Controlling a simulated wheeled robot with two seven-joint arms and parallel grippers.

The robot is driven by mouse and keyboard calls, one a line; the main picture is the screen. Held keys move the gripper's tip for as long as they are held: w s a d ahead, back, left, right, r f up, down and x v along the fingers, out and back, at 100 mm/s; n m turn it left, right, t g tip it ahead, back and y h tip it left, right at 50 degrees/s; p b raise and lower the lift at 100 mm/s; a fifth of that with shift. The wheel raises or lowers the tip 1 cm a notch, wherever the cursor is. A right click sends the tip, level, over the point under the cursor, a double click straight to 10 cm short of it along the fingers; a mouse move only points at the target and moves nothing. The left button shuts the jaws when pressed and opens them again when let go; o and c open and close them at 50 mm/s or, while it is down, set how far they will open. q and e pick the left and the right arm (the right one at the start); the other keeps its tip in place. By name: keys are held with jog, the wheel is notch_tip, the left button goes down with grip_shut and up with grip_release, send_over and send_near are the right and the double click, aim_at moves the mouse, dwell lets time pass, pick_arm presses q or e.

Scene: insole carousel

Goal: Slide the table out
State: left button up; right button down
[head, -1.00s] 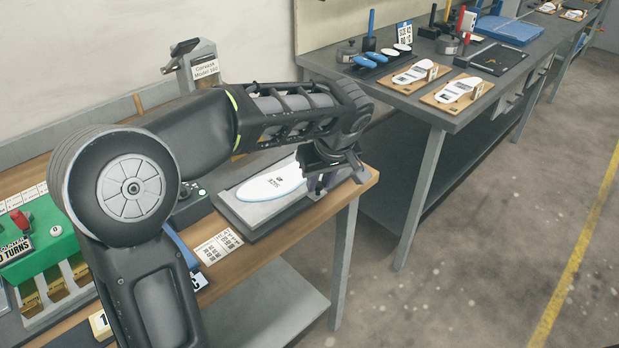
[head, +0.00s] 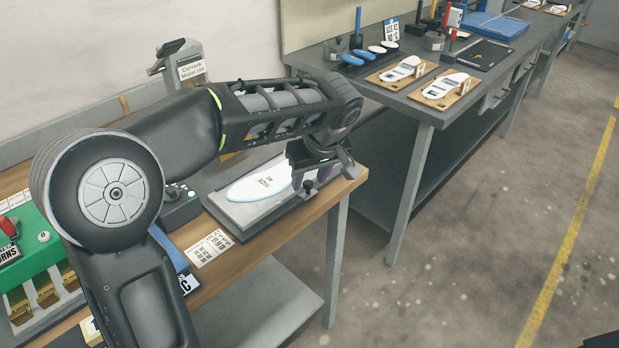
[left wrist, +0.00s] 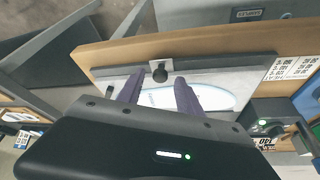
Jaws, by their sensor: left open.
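The sliding table is a grey plate (head: 226,209) on the wooden bench, with a white, blue-edged insole (head: 258,184) lying on it. In the left wrist view the plate (left wrist: 250,70) has a small bracket with a dark round knob (left wrist: 160,75) at its edge. My left gripper (head: 312,184) is over the right end of the plate, its purple fingers pointing down. In the left wrist view the left gripper (left wrist: 159,84) is open, with the knob showing between its fingertips. Whether the fingers touch the knob I cannot tell. My right gripper is not in clear view.
A printed card (head: 213,247) lies in front of the plate on the bench. A Corvask press (head: 184,66) stands behind my arm. A grey workbench (head: 440,112) with insoles on wooden boards stands to the right. The floor before the bench's right end is clear.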

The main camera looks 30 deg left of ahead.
pick_arm(q)
jog(key=v, duration=0.7)
dwell(0.4)
jog(key=w+d+f+m+t+h, duration=0.3)
jog(key=w+d+m, duration=0.25)
jog(key=d, duration=0.25)
jog(key=s+d+f+m+h+p, duration=0.1)
jog(key=d+f+m+h, duration=0.1)
jog(key=d+f, duration=0.5)
jog(key=d+f+m+h, duration=0.3)
jog(key=d+f, duration=0.1)
jog(key=f, duration=0.6)
jog(key=s+d+f+g+p, duration=0.1)
jog(key=s+f+p, duration=0.1)
jog(key=s+f, duration=0.75)
jog(key=s+f+n+g, duration=0.1)
jog(key=s+f+g, duration=0.1)
jog(key=s+f, duration=0.4)
jog(key=s+f+n+g+p, duration=0.1)
jog(key=s+f+g, duration=0.1)
jog(key=s+f, duration=0.5)
jog(key=s+a, duration=0.1)
jog(key=s, duration=0.3)
jog(key=shift+s, duration=0.15)
